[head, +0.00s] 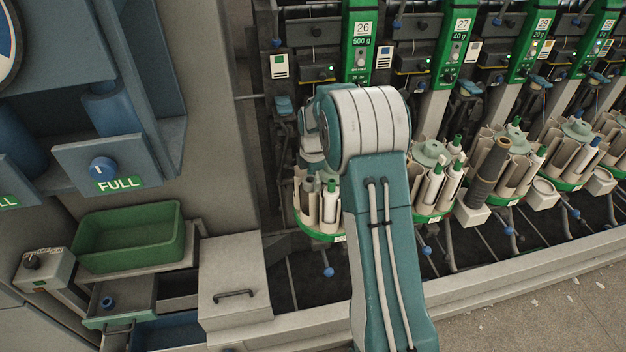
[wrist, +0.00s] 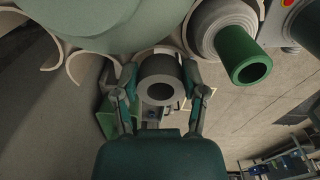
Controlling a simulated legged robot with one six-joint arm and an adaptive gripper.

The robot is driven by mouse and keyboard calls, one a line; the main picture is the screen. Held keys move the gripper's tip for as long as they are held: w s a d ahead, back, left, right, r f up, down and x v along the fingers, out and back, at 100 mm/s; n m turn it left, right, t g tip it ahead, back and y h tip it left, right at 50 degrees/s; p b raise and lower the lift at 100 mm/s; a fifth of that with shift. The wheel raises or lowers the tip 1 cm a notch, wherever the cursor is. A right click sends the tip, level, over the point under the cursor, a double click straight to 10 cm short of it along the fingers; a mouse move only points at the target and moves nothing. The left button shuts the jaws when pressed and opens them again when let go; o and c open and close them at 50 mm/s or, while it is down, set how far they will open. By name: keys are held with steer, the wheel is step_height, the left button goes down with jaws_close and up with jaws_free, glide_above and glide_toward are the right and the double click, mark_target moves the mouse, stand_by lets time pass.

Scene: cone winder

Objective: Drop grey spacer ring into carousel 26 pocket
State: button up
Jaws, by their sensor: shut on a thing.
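In the wrist view my gripper (wrist: 161,92) is shut on the grey spacer ring (wrist: 159,70), with one finger on each side of it. The ring's round hole faces the camera. The ring is close to the pale, curved pocket walls (wrist: 82,68) of a carousel; I cannot tell whether it touches them. In the head view carousel 26 (head: 318,212) stands under the green panel marked 26 (head: 361,40). My arm covers its right part, and my gripper and the ring are hidden there.
A bobbin with a green tube (wrist: 250,66) sits right of the ring in the wrist view. The neighbouring carousel (head: 432,185) stands right of my arm in the head view. A green bin (head: 128,237) and a grey box (head: 236,280) are at the left.

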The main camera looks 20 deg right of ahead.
stand_by(0.3)
steer(key=o, duration=0.9)
stand_by(0.3)
steer(key=shift+r, duration=4)
